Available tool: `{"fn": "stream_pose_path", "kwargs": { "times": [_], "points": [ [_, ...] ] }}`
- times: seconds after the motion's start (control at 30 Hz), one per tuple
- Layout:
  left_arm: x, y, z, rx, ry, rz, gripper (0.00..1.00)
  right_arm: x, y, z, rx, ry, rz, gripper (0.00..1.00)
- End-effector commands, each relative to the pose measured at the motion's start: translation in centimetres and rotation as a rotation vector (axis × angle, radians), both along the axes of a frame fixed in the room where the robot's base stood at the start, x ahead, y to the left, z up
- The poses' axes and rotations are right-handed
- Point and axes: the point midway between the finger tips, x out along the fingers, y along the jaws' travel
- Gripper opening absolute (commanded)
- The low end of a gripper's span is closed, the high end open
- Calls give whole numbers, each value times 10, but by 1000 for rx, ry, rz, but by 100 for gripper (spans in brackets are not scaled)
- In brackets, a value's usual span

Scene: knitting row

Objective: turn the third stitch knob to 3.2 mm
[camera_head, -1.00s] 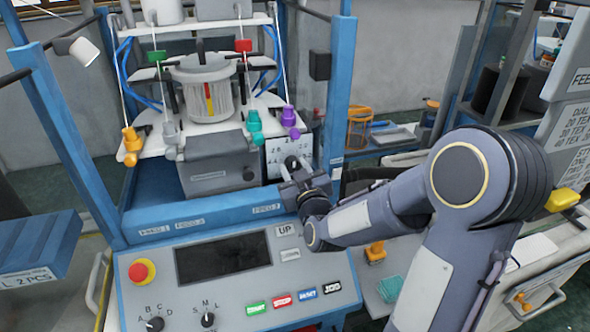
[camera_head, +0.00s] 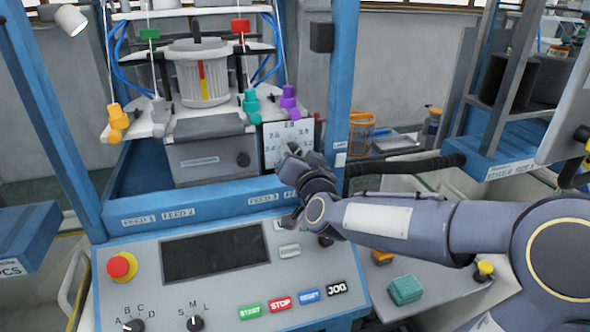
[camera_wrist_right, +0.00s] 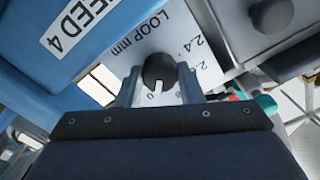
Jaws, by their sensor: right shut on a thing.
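A white dial plate (camera_head: 289,133) with numbers around 2.4 to 3.2 stands at the right of the grey box, below the purple feeder. In the wrist view the plate (camera_wrist_right: 198,52) reads "LOOP mm" and 2.4; other numbers are cut off or covered. A dark round stitch knob (camera_wrist_right: 158,68) with a white pointer sits on it. The pointer faces toward my gripper's palm; the number it marks is not clear. My right gripper (camera_head: 293,160) is shut on this knob, one finger each side (camera_wrist_right: 159,88). In the head view my gripper hides the knob. My left gripper is not in view.
A blue post (camera_head: 343,80) rises close right of the plate.

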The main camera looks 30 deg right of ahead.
Motion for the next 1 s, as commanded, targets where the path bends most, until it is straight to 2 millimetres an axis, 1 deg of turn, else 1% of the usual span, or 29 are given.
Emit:
{"fn": "stream_pose_path", "kwargs": {
  "times": [0.03, 0.2, 0.4, 0.7, 1.0],
  "points": [
    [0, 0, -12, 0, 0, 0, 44, 0, 0, -5, 45, -14, -1, 11],
    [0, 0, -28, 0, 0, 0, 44, 0, 0, -4, 200, -51, 1, 11],
    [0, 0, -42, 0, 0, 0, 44, 0, 0, -3, 366, -90, 0, 11],
    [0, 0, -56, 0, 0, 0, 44, 0, 0, -2, 540, -130, 0, 11],
    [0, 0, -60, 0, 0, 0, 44, 0, -1, 0, 614, -147, -1, 11]
  ]
}}
